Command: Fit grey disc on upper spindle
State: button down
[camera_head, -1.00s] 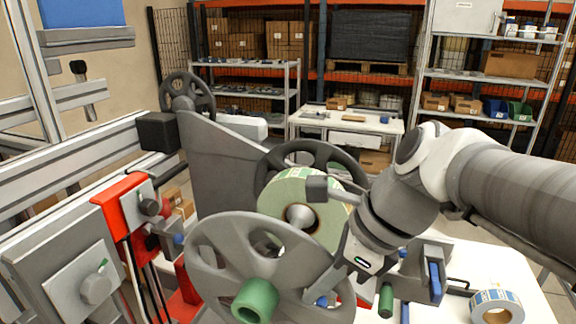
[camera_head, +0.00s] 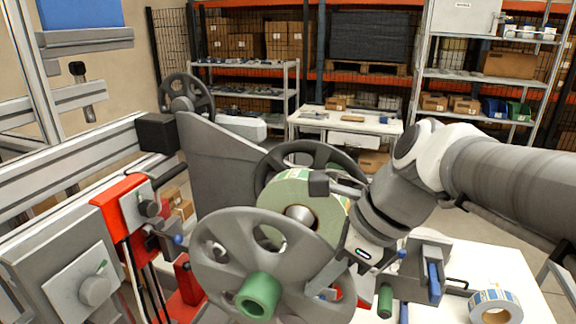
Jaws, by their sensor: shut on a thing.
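The grey disc (camera_head: 225,236) has cut-out openings and a green hub (camera_head: 258,295). It stands upright in the foreground, and its face is turned towards me. My gripper (camera_head: 331,277) is shut on its right rim. The disc stands in front of the green-sided tape roll (camera_head: 325,208), covering the roll's lower left part. A grey metal spindle end (camera_head: 300,217) shows in the roll's core, above and right of the disc's hub. The hub and spindle end are apart in the picture. I cannot tell the depth gap between disc and roll.
A darker disc (camera_head: 283,160) stands behind the roll. Another spoked disc (camera_head: 187,92) is on the machine at upper left. Red and grey machine parts (camera_head: 122,209) lie close on the left. A tape roll (camera_head: 495,304) lies on the white table (camera_head: 480,262) at right.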

aim_at(340, 215)
jog(key=shift+w+d+p, duration=0.2)
jog(key=shift+w+d, duration=0.1)
jog(key=shift+w, duration=0.6)
jog(key=shift+w+d+p, duration=0.2)
jog(key=shift+w+d, duration=0.15)
jog(key=shift+w, duration=0.55)
jog(key=shift+w+d+p, duration=0.2)
jog(key=shift+w+d, duration=0.1)
jog(key=shift+w, duration=0.6)
jog(key=shift+w, duration=0.1)
jog(key=shift+w+d+p, duration=0.3)
jog(key=shift+w, duration=0.45)
jog(key=shift+w+d+p, duration=0.25)
jog(key=shift+w+d, duration=0.05)
jog(key=shift+w, duration=0.45)
jog(key=shift+w+d+p, duration=0.3)
jog(key=shift+w, duration=0.45)
jog(key=shift+w+d+p, duration=0.3)
jog(key=shift+w+p, duration=0.15)
jog(key=shift+w, duration=0.45)
jog(key=shift+w+d+p, duration=0.3)
jog(key=shift+w+p, duration=0.1)
jog(key=shift+w, duration=0.45)
jog(key=shift+w+r, duration=0.1)
jog(key=shift+w, duration=0.1)
jog(key=shift+w+d+p, duration=0.2)
jog(key=shift+w+p, duration=0.1)
jog(key=shift+p, duration=0.05)
